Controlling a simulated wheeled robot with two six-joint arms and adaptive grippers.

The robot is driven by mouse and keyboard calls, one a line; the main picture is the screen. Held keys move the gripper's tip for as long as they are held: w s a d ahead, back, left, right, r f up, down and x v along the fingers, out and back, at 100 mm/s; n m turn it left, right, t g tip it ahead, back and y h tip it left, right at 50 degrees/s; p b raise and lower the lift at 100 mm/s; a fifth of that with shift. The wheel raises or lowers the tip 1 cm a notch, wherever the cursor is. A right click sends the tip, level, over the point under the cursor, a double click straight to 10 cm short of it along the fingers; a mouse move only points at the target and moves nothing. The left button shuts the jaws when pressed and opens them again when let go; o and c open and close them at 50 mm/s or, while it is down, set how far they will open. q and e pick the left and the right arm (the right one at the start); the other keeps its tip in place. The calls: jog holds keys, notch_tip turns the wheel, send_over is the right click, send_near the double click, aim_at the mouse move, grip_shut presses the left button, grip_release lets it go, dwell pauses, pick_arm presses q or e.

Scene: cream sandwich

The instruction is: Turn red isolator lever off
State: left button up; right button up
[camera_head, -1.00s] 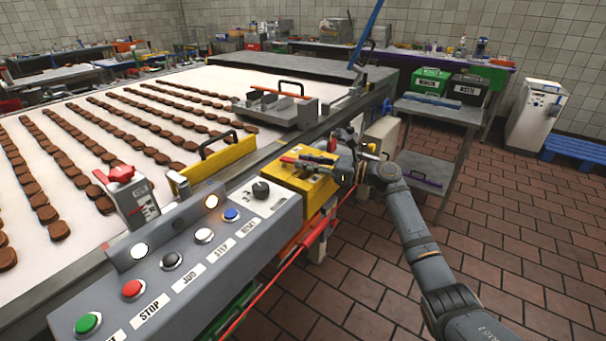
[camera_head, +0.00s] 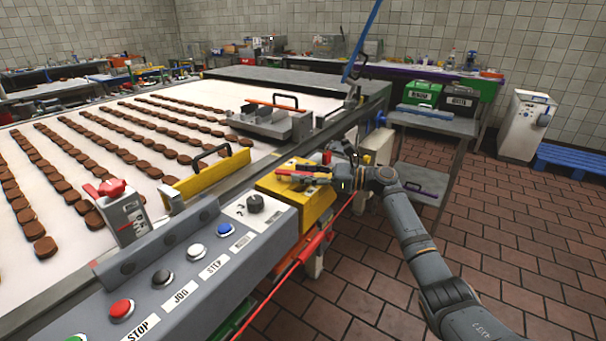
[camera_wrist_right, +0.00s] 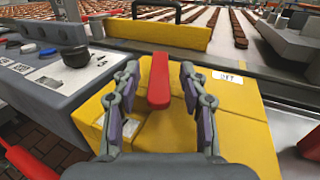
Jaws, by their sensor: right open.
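The red isolator lever (camera_wrist_right: 159,84) stands out from the top of a yellow box (camera_wrist_right: 235,130). In the right wrist view it lies between the two fingers of my right gripper (camera_wrist_right: 160,72), with a gap on each side. The gripper is open and not closed on the lever. A white label (camera_wrist_right: 228,77), apparently reading OFF, is on the box to the right of the lever. In the head view the yellow box (camera_head: 305,210) sits at the end of the grey control panel, and my right gripper (camera_head: 316,173) is over it. My left gripper is not in view.
The grey control panel (camera_head: 215,275) with buttons and a black knob (camera_head: 256,203) adjoins the box. A yellow guard with a black handle (camera_head: 210,174) stands behind it, beside the conveyor (camera_head: 180,130) of biscuits. A red rod (camera_head: 300,258) runs along the front.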

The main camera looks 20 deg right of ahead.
jog(key=v, duration=1.1)
jog(key=shift+s+d, duration=0.25)
jog(key=shift+d, duration=0.1)
